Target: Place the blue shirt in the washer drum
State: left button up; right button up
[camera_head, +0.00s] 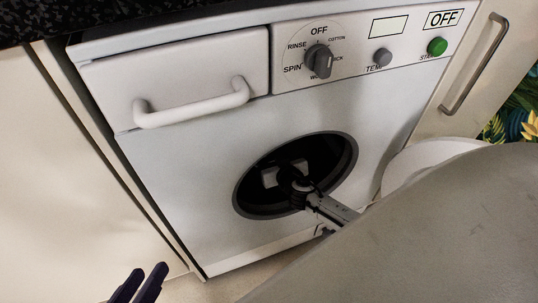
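The washer (180,170) fills the middle of the head view, and its round drum opening (250,205) is uncovered. My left gripper (143,277) pokes up at the bottom left edge. Its two dark fingers stand apart with nothing visible between them, well below and left of the drum opening. My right gripper (288,178) appears to reach into the drum opening from the lower right; its fingertips are lost in the dark, so I cannot tell what they hold. I see no blue shirt, and the drum's inside is mostly dark.
A large grey surface, probably my own arm, covers the lower right. A white rounded thing (425,155) partly shows behind it. A drawer with a white handle (190,105) and a control panel (345,50) are above the drum. Cupboards flank the washer.

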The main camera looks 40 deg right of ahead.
jog(key=o, duration=1.1)
jog(key=shift+r, duration=0.15)
jog(key=p+v, duration=0.1)
jog(key=v, duration=0.2)
jog(key=shift+s+r+p, duration=0.1)
jog(key=shift+s+p, duration=0.1)
jog(key=shift+p, duration=0.1)
pick_arm(q)
jog(key=shift+s+a+f+g+y+p, duration=0.1)
jog(key=shift+a+f+g+y+p, duration=0.3)
jog(key=shift+f, duration=0.3)
jog(key=shift+s+a+f+g+y+p, duration=0.1)
jog(key=shift+a+f+g+y+p, duration=0.1)
jog(key=shift+a+f+y+p, duration=0.3)
pick_arm(e)
jog(key=shift+v, duration=4.25)
pick_arm(q)
jog(key=shift+f, duration=0.15)
pick_arm(e)
jog(key=shift+a, duration=0.1)
